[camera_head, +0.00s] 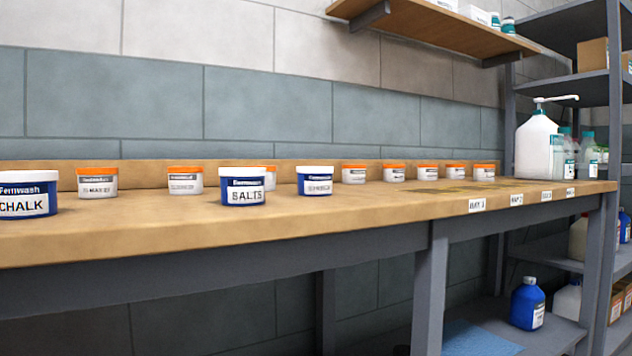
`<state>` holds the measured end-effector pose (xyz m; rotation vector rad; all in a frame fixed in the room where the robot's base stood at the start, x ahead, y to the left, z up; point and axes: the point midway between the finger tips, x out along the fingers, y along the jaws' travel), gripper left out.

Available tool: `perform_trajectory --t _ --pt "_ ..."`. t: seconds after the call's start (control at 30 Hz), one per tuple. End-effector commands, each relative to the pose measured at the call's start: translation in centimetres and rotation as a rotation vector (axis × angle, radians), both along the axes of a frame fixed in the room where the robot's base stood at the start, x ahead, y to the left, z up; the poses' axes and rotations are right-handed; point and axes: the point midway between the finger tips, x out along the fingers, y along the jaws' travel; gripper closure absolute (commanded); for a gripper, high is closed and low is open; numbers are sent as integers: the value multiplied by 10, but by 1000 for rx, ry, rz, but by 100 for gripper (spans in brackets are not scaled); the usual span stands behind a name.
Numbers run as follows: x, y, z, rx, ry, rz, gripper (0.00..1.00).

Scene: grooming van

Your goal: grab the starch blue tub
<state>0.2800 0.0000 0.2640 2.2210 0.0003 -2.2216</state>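Three blue tubs with white lids stand upright on the wooden bench. The left one (27,196) is labelled CHALK and is cut off by the left picture edge. The middle one (243,188) is labelled SALTS and stands near the bench's front. The third blue tub (315,182) is a little farther back and to the right; its label is too small to read for sure. I cannot read the word starch on any tub. My gripper is not in view.
Several white tubs with orange lids, such as one (97,184), stand along the back of the bench (150,228); one is partly behind the SALTS tub. A large white pump bottle (536,143) stands at the right end. A wall shelf (420,27) hangs above.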

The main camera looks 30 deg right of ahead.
Motion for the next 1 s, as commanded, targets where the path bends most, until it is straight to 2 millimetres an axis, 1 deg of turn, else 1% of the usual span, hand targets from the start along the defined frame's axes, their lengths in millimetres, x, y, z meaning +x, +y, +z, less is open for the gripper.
perform_trajectory --t 0.47,0.5,0.57,0.87,1.0 --pt "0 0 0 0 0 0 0" --pt "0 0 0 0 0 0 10" --pt "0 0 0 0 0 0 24" --pt "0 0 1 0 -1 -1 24" --pt "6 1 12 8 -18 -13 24"
